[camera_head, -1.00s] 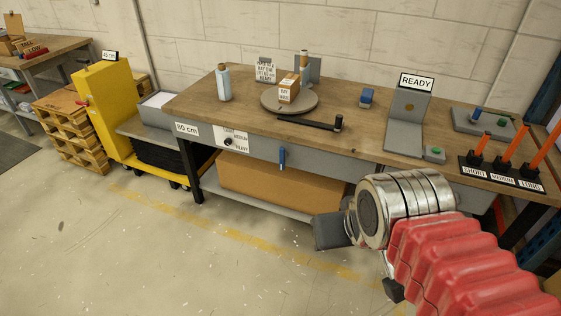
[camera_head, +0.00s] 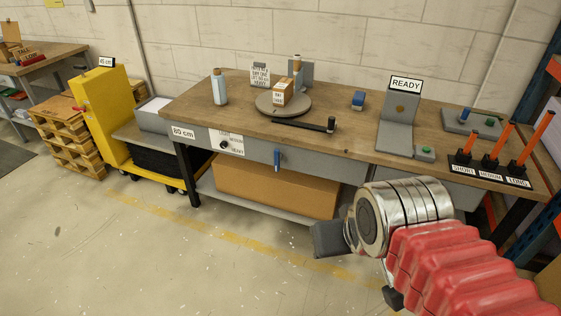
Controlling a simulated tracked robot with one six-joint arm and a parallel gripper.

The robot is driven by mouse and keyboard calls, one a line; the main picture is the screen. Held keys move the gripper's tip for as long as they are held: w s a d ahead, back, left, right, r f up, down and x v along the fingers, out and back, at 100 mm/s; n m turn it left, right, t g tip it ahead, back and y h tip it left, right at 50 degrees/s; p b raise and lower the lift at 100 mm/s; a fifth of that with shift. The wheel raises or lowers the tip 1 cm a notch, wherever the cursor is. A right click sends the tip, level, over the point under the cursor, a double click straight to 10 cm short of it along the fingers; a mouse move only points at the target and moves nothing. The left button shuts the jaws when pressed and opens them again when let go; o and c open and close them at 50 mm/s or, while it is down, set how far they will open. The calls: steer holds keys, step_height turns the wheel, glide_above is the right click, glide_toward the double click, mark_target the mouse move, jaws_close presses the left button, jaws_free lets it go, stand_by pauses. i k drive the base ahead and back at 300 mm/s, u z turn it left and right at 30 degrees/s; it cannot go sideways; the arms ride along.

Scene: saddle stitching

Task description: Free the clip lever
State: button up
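No part is labelled as the clip lever, so I cannot tell for certain which it is. A small blue upright handle (camera_head: 277,160) is on the front edge of the workbench. A long black bar (camera_head: 304,125) with an upright end lies on the bench top, in front of a round grey turntable (camera_head: 270,110). A small box (camera_head: 283,93) with a label sits on the turntable. My gripper (camera_head: 328,240) is a dark grey shape at the end of my arm, low in front of the bench and apart from it. Its fingers cannot be made out.
The wooden bench top (camera_head: 225,130) carries a READY stand (camera_head: 402,120), a blue block (camera_head: 358,100) and several orange-handled levers (camera_head: 500,145) at right. A cardboard box (camera_head: 275,188) sits on the shelf below. A yellow cart (camera_head: 105,115) stands left. The floor in front is open.

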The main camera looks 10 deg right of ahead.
mark_target(278, 156)
steer(key=u, duration=0.05)
steer(key=k, duration=1.2)
steer(key=z, duration=0.15)
steer(key=i, duration=1.35)
steer(key=u, duration=0.45)
steer(key=i, duration=0.7)
steer(key=u, duration=0.95)
steer(key=i, duration=0.65)
steer(key=u, duration=0.4)
